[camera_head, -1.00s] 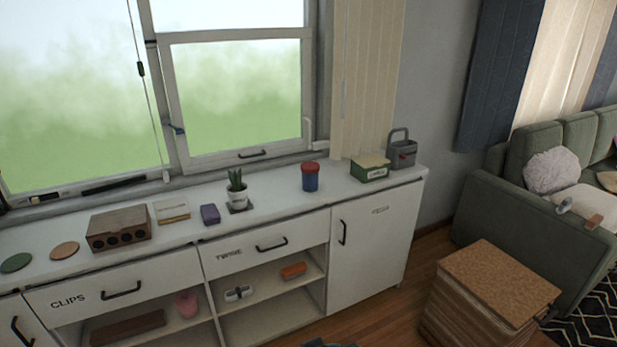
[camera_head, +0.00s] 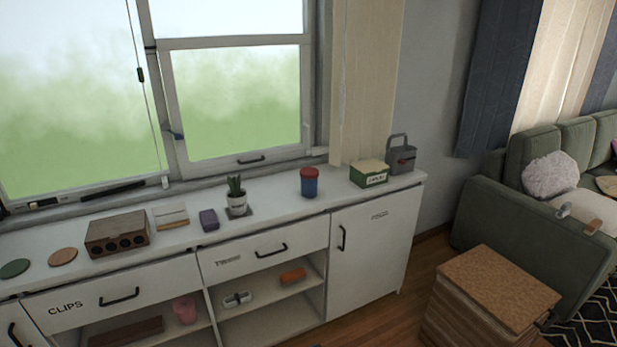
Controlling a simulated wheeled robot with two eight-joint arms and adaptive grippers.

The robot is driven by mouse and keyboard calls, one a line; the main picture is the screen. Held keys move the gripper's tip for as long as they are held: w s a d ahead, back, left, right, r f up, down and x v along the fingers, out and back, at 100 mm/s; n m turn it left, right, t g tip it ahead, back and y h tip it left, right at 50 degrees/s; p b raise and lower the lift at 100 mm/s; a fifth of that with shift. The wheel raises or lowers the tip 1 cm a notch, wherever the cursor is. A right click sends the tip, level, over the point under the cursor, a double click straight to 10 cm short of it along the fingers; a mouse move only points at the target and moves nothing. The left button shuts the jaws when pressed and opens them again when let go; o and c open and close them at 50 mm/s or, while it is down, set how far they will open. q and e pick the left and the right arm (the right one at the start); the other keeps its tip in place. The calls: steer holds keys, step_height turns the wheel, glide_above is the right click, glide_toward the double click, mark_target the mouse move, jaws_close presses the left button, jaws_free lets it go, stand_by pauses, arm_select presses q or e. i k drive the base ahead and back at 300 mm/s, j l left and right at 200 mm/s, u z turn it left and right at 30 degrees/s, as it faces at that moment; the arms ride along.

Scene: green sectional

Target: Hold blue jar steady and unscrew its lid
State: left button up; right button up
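The blue jar (camera_head: 309,187) stands upright on the white countertop, right of the potted plant and left of the green box. Its red lid (camera_head: 309,173) sits on top of it. Neither of my grippers shows in this view, so I cannot see whether they are open or shut. Nothing touches the jar.
The white counter (camera_head: 275,202) also holds a potted plant (camera_head: 237,197), a purple block (camera_head: 209,220), a brown box (camera_head: 118,231), a green box (camera_head: 369,174) and a grey handled container (camera_head: 401,155). A cork-topped wooden box (camera_head: 498,287) stands on the floor at right.

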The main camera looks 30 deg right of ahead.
mark_target(308, 187)
steer(key=i+l, duration=0.2)
steer(key=l, duration=0.2)
steer(key=i+l, duration=0.2)
steer(key=l, duration=0.2)
steer(key=i+l, duration=0.2)
steer(key=l, duration=0.2)
steer(key=i+l, duration=0.2)
steer(key=l, duration=0.2)
